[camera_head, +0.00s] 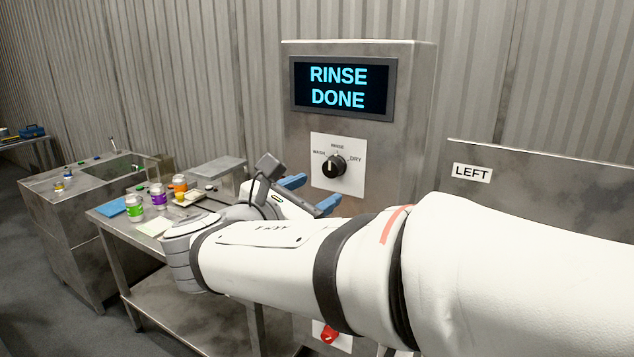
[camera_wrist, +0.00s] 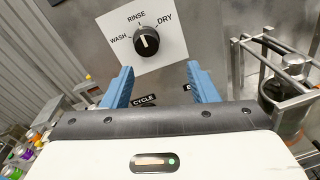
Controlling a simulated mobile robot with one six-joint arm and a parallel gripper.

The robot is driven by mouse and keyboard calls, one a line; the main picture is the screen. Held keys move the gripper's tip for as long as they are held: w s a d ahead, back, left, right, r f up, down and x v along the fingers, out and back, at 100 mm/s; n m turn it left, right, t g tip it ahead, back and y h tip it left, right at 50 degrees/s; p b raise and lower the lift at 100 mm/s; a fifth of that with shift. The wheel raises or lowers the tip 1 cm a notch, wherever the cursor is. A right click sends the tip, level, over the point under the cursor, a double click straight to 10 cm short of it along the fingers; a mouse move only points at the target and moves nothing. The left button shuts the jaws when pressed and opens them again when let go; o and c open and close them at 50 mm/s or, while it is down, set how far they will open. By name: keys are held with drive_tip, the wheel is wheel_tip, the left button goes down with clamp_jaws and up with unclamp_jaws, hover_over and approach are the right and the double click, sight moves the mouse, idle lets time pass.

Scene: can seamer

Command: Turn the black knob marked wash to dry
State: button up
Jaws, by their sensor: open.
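The black knob (camera_head: 334,166) sits on a white plate (camera_head: 326,184) marked WASH, RINSE and DRY, on the front of a grey metal cabinet. In the wrist view the knob (camera_wrist: 147,42) is ahead of the fingers, and its white pointer line looks turned toward RINSE. The display (camera_head: 338,88) above reads RINSE DONE. My gripper (camera_head: 317,189) is open and empty, its blue fingers below the knob and apart from it. In the wrist view my gripper (camera_wrist: 160,68) has one finger on each side, with the knob above and between the tips.
A red control (camera_head: 329,333) is low on the cabinet. A panel labelled LEFT (camera_head: 472,173) stands at right. A metal frame (camera_wrist: 275,60) is right of the plate in the wrist view. A steel table (camera_head: 120,226) with several jars is at left.

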sight(329, 169)
drive_tip(key=shift+n+t, duration=0.4)
drive_tip(key=w+d, duration=0.1)
drive_tip(key=w, duration=0.1)
drive_tip(key=w+d, duration=0.1)
drive_tip(key=w, duration=0.1)
drive_tip(key=w+d+r+p, duration=0.1)
drive_tip(key=w, duration=0.1)
drive_tip(key=shift+w, duration=0.2)
drive_tip(key=shift+c, duration=0.4)
drive_tip(key=shift+r, duration=0.1)
drive_tip(key=c, duration=0.9)
drive_tip(key=shift+o, duration=0.2)
drive_tip(key=shift+a, duration=0.15)
drive_tip(key=shift+s+b, duration=0.1)
drive_tip(key=shift+b, duration=0.2)
drive_tip(key=shift+c, duration=0.2)
